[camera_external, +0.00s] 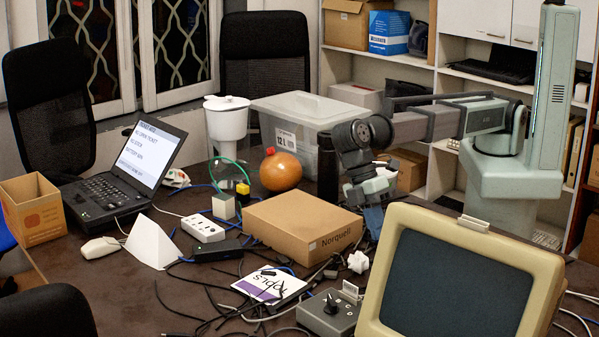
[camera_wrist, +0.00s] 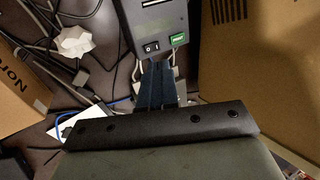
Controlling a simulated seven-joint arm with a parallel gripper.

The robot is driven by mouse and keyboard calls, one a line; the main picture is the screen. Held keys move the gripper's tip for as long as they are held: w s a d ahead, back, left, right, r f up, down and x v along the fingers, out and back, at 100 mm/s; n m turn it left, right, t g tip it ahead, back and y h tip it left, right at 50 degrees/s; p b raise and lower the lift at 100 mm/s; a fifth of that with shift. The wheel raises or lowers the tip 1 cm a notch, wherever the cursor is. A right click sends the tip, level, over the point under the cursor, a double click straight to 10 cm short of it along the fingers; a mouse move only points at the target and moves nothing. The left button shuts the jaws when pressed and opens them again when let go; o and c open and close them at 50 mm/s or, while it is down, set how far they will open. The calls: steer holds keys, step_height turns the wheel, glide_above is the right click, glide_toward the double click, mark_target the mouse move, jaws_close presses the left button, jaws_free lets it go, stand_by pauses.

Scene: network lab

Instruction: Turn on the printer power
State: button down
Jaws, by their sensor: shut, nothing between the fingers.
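In the wrist view the printer appears to be a dark grey unit (camera_wrist: 155,22) at the top centre. A black rocker switch (camera_wrist: 151,47) is on its near end, with a green label or button (camera_wrist: 179,40) to its right. I cannot read the switch's position. My gripper (camera_wrist: 157,66) has its blue fingers together and empty. The tips appear just below the switch in the picture; contact cannot be told. In the external view my gripper (camera_external: 374,226) points down between the cardboard box and the monitor. A grey unit (camera_external: 326,314) at the front may be the same printer.
The beige monitor (camera_external: 455,285) stands close on the right. The Norquell cardboard box (camera_external: 300,226) is on the left. A crumpled white piece (camera_external: 358,262) and tangled black cables (camera_external: 222,312) lie near the unit. A black cylinder (camera_external: 327,168) stands behind the box.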

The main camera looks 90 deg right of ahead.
steer(key=shift+x, duration=3.15)
steer(key=shift+s+a+f, duration=0.1)
steer(key=shift+s, duration=0.05)
steer(key=shift+w+d+f, duration=0.15)
steer(key=shift+w+d, duration=0.5)
steer(key=shift+d, duration=0.05)
steer(key=s+a+v, duration=0.1)
steer(key=v, duration=1.3)
steer(key=shift+r, duration=0.5)
